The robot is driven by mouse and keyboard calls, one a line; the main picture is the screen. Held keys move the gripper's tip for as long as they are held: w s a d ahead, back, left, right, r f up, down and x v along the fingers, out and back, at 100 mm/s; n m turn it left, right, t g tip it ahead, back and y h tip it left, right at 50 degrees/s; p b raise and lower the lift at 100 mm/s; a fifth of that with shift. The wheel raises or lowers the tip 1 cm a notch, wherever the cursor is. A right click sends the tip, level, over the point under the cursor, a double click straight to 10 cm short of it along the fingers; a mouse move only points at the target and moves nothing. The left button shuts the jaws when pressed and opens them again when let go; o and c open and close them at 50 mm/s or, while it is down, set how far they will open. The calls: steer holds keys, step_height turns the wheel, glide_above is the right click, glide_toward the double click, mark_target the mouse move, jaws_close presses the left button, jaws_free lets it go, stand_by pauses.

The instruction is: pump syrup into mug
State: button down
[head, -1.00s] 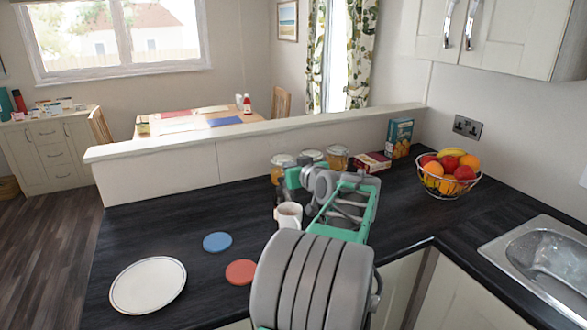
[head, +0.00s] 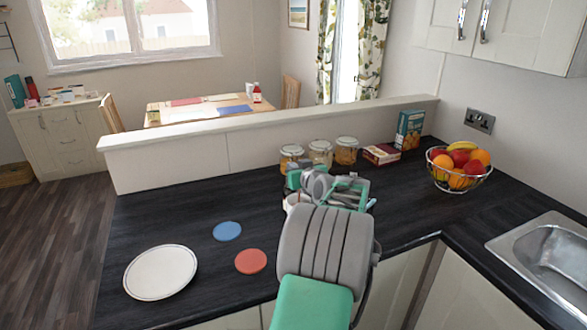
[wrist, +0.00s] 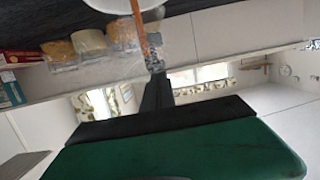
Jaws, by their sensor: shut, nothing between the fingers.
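The white mug (head: 291,202) stands on the dark counter, mostly hidden by my arm in the head view. Part of a white rounded thing, probably this mug, shows at the top edge of the wrist view (wrist: 118,5). My gripper (head: 297,178) is shut and empty, close beside the mug in the head view. It also shows in the wrist view (wrist: 154,62). A thin orange-brown strip (wrist: 141,28) runs from near the fingertips towards the white thing; I cannot tell what it is. I cannot make out a syrup pump; my arm may hide it.
Several glass jars (head: 320,152) stand by the low wall. A dark red box (head: 381,154), an upright blue box (head: 410,129) and a fruit bowl (head: 459,168) are to the right. A plate (head: 161,272), blue coaster (head: 227,231) and red coaster (head: 251,261) lie left, with bare counter around them.

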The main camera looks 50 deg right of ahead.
step_height(320, 180, down, 2)
steer(key=shift+f+b, duration=0.1)
steer(key=shift+b, duration=0.9)
steer(key=shift+a, duration=0.1)
steer(key=shift+r, duration=0.5)
step_height(320, 180, up, 4)
steer(key=shift+f+p, duration=0.15)
steer(key=shift+p, duration=0.55)
steer(key=b+v, duration=0.2)
steer(key=v, duration=0.8)
steer(key=shift+b, duration=0.3)
